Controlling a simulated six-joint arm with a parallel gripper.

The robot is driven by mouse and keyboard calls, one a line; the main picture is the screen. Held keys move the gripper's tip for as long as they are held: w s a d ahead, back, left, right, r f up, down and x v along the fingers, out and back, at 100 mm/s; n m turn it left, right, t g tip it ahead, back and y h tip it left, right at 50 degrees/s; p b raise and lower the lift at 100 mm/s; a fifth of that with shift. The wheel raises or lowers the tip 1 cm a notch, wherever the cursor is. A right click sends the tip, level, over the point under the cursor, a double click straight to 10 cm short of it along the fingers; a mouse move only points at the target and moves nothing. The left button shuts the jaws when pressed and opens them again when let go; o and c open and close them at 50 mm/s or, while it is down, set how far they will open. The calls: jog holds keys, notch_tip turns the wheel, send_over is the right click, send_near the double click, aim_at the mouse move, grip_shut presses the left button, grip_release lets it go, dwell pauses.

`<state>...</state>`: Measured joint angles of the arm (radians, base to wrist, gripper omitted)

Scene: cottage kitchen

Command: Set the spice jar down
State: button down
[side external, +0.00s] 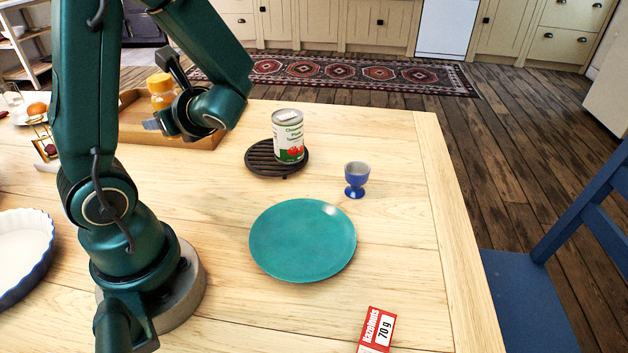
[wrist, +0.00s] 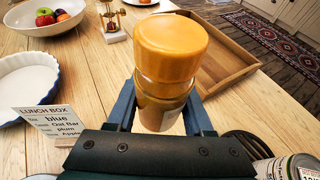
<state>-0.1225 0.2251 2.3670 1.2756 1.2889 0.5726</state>
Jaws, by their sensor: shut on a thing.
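The spice jar (wrist: 172,55) has a wide orange-yellow lid and an amber body, and fills the middle of the wrist view. My gripper (wrist: 160,103) is shut on its body, one dark blue finger on each side. In the side external view the jar (side external: 160,84) shows at the upper left, partly hidden by my gripper (side external: 163,96), in line with the wooden tray (side external: 200,139). The jar's base is hidden, so I cannot tell whether it touches anything below.
A tomato can (side external: 288,136) stands on a dark trivet (side external: 262,166). A blue egg cup (side external: 356,178), a teal plate (side external: 302,240) and a hazelnut box (side external: 377,329) are on the table. A lunch box card (wrist: 50,121), white dish (wrist: 28,75) and brass ornament (wrist: 112,20) stand left.

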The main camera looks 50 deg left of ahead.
jog(key=d+f+n+g+h, duration=0.2)
jog(key=d+n+g+h, duration=0.1)
jog(key=d+n+h, duration=0.2)
jog(key=w+d+f+n+g+h, duration=0.1)
jog(key=d+f+n+g+h, duration=0.1)
jog(key=d+n+h, duration=0.4)
jog(key=w+d+f+n+g+h, duration=0.1)
jog(key=d+f+n+g+h, duration=0.1)
jog(key=d+n+g+h, duration=0.3)
jog(key=shift+w+d+f+n+h, duration=0.1)
jog(key=shift+d+f+n+h, duration=0.1)
jog(key=shift+d+n, duration=0.55)
jog(key=shift+w+d+f+n+h, duration=0.15)
jog(key=shift+d+n, duration=0.3)
jog(key=shift+d, duration=0.55)
jog(key=w+d+r+n+t+h, duration=0.45)
jog(key=w+d+n+t, duration=0.2)
jog(key=w, duration=0.35)
jog(key=w+d+r+n+t+h, duration=0.4)
jog(key=w+d+n+t+h, duration=0.15)
jog(key=w+n, duration=0.3)
jog(key=t, duration=0.1)
send_over(425, 287)
notch_tip(425, 287, down, 12)
jog(key=shift+r, duration=0.1)
jog(key=shift+f, duration=2)
jog(key=shift+f, duration=0.15)
